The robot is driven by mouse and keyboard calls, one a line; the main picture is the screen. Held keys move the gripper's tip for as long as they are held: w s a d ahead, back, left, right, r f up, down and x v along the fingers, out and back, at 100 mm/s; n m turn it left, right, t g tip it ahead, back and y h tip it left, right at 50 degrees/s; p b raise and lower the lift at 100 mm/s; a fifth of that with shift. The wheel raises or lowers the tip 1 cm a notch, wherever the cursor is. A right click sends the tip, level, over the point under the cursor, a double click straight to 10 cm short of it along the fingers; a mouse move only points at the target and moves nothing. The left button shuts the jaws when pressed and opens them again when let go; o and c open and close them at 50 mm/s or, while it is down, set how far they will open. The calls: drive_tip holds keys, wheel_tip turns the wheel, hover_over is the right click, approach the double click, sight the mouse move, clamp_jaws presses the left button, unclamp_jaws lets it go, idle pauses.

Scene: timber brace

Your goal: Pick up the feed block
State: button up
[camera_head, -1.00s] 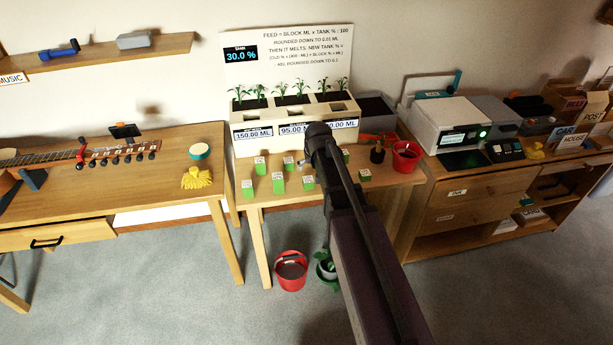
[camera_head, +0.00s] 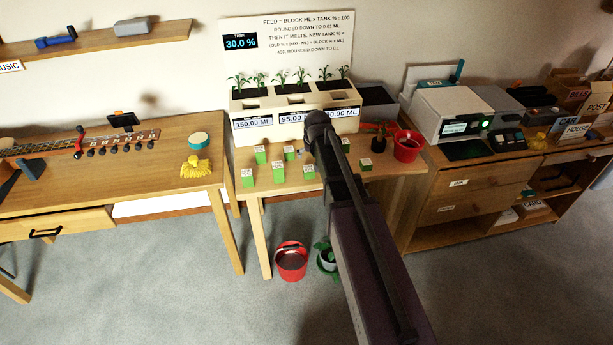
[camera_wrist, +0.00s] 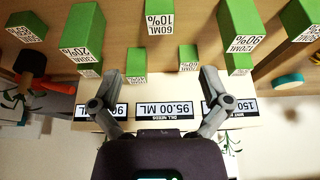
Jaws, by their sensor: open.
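Several small green feed blocks with white labels stand on the wooden table in the head view, among them a front left block (camera_head: 248,178), a front middle one (camera_head: 278,173) and one at the right (camera_head: 365,164). The wrist view is upside down. It shows a block marked 60 ML 10% (camera_wrist: 162,25), a 20% block (camera_wrist: 82,30) and a 120 ML 90% block (camera_wrist: 240,28). My gripper (camera_wrist: 158,78) is open and empty, its fingers spread, apart from the blocks. In the head view my arm hides part of the table and the fingers cannot be made out.
A cream planter (camera_head: 280,137) with ML labels and seedlings stands behind the blocks. A board above shows the tank at 30.0 % (camera_head: 240,41). A red pot (camera_head: 407,146) and a small dark potted plant (camera_head: 379,141) are at the table's right. A red bucket (camera_head: 291,262) stands on the floor.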

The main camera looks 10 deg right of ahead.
drive_tip(key=b, duration=0.5)
approach(308, 172)
drive_tip(key=shift+s+f, duration=0.2)
drive_tip(key=shift+f, duration=0.1)
drive_tip(key=shift+f, duration=0.1)
drive_tip(key=shift+b+x, duration=2.45)
drive_tip(key=shift+x, duration=0.05)
drive_tip(key=c, duration=1.2)
